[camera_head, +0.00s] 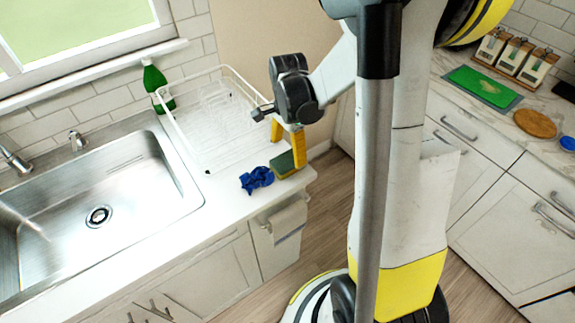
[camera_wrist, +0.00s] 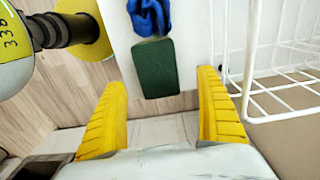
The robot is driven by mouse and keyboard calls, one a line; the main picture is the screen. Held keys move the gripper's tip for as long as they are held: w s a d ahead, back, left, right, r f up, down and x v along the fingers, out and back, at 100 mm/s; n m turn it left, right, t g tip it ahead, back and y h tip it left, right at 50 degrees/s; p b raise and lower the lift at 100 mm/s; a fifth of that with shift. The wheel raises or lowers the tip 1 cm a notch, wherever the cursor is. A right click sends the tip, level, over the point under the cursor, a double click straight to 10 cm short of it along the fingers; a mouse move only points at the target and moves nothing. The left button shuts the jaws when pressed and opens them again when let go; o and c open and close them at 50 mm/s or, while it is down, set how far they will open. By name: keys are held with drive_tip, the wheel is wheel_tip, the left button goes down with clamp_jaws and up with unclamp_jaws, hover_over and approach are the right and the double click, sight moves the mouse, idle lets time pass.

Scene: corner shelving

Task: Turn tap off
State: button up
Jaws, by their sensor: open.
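The tap (camera_head: 14,160) is a metal spout at the far left behind the steel sink (camera_head: 150,180); the picture edge cuts it off. A small metal fixture (camera_head: 77,141) stands to its right at the sink's back rim; I cannot tell if it is the tap's handle. No running water is visible. My gripper (camera_head: 287,143) is at the counter's right end, by the dish rack and far to the right of the tap. In the wrist view, its yellow fingers (camera_wrist: 162,85) are wide apart with nothing held between them.
A white dish rack (camera_head: 215,115), a green bottle (camera_head: 157,85), a blue cloth (camera_head: 256,179) and a green sponge (camera_head: 284,164) are on the counter. The sponge (camera_wrist: 154,68) shows ahead of my fingers in the wrist view. A window (camera_head: 80,35) is above the sink.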

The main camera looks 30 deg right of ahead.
sight(288, 160)
wheel_tip(288, 160, down, 6)
drive_tip(key=shift+s+a+r+b, duration=0.15)
drive_tip(key=shift+r+b, duration=0.1)
drive_tip(key=shift+b, duration=0.85)
drive_tip(key=shift+r, duration=0.1)
drive_tip(key=shift+c, duration=0.3)
drive_tip(key=c, duration=0.8)
drive_tip(key=shift+r, duration=0.1)
wheel_tip(288, 160, up, 5)
drive_tip(key=shift+s+f+p, duration=0.1)
drive_tip(key=shift+f+p, duration=0.1)
drive_tip(key=shift+p, duration=0.9)
drive_tip(key=shift+s+d+r+p, duration=0.45)
drive_tip(key=shift+s+d+r, duration=0.6)
drive_tip(key=shift+s, duration=0.6)
drive_tip(key=shift+s+d+r+p, duration=0.5)
drive_tip(key=shift+s+d+r, duration=0.55)
drive_tip(key=shift+s, duration=0.6)
drive_tip(key=shift+s+d+r+p, duration=0.45)
drive_tip(key=shift+s+d+r, duration=0.55)
drive_tip(key=shift+s, duration=0.65)
